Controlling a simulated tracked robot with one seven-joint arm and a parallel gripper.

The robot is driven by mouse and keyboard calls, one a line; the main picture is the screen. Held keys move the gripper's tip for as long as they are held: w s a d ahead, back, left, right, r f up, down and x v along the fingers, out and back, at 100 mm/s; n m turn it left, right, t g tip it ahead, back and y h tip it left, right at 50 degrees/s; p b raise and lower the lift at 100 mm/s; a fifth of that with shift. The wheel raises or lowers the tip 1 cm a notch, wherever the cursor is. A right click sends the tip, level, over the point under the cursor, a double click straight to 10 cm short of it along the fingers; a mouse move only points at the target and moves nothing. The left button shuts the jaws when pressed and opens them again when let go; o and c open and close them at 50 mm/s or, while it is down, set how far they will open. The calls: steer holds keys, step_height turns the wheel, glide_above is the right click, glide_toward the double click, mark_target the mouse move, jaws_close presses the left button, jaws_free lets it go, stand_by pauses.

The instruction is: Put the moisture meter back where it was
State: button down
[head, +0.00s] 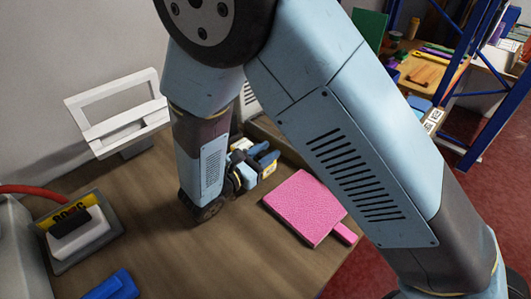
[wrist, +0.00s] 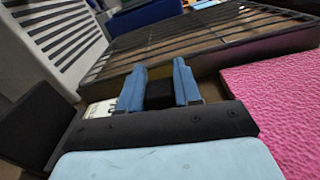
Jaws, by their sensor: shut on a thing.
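My gripper (head: 264,160) is low over the brown table, left of the pink pad. In the wrist view its two blue fingers (wrist: 159,88) are closed on a small black thing, which I take to be the moisture meter (wrist: 160,94). A bit of yellow shows behind the left finger. Most of the held thing is hidden by the fingers. I cannot tell whether it touches the table.
A pink pad (head: 303,207) lies right of my gripper. A brown-sided slatted tray (wrist: 215,35) is just beyond the fingers. A grey tray (head: 62,262) with a black-and-white tool and a blue object (head: 112,285) are at left. The front middle of the table (head: 205,255) is clear.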

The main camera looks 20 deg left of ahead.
steer(key=c, duration=0.8)
jaws_free()
steer(key=shift+f, duration=0.1)
steer(key=shift+s, duration=0.1)
steer(key=v, duration=1.2)
